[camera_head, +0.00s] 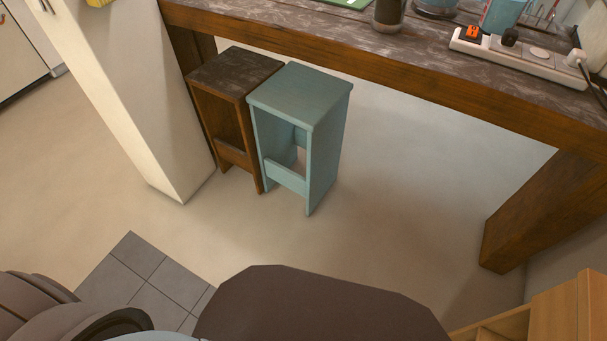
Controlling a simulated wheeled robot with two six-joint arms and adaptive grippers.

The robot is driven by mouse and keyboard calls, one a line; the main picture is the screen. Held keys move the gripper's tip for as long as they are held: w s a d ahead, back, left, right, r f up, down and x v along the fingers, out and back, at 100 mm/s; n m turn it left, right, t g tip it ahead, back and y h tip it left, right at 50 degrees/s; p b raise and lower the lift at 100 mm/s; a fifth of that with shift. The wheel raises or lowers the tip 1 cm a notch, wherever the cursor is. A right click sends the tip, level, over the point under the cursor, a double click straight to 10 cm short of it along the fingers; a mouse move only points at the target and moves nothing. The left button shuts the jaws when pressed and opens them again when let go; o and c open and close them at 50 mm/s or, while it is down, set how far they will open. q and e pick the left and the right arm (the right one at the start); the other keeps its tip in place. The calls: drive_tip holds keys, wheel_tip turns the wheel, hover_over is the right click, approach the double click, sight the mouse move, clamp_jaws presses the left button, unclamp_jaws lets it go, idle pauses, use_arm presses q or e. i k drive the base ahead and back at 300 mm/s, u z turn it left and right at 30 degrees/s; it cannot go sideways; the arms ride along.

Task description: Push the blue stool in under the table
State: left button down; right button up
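The blue stool (300,95) stands upright on the floor, close against the right side of a brown wooden stool (236,72). Its back edge is near the table's front edge, and most of its seat shows in front of the table. The wooden table (410,60) spans the top of the view, with a thick leg (545,210) at the right and another behind the brown stool. Neither of my grippers shows, so their state and place are hidden.
A white pillar (135,95) stands left of the brown stool. The floor (400,190) right of the blue stool is clear up to the table leg. A light wooden cabinet (555,310) is at the lower right. A power strip (520,58) lies on the table.

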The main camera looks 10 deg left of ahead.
sight(302, 106)
drive_tip(key=u, duration=0.3)
drive_tip(key=i, duration=0.3)
drive_tip(key=u, duration=1.15)
drive_tip(key=i, duration=0.75)
drive_tip(key=u, duration=0.5)
drive_tip(key=i, duration=1.05)
drive_tip(key=z, duration=1.05)
drive_tip(key=i, duration=0.65)
drive_tip(key=z, duration=0.7)
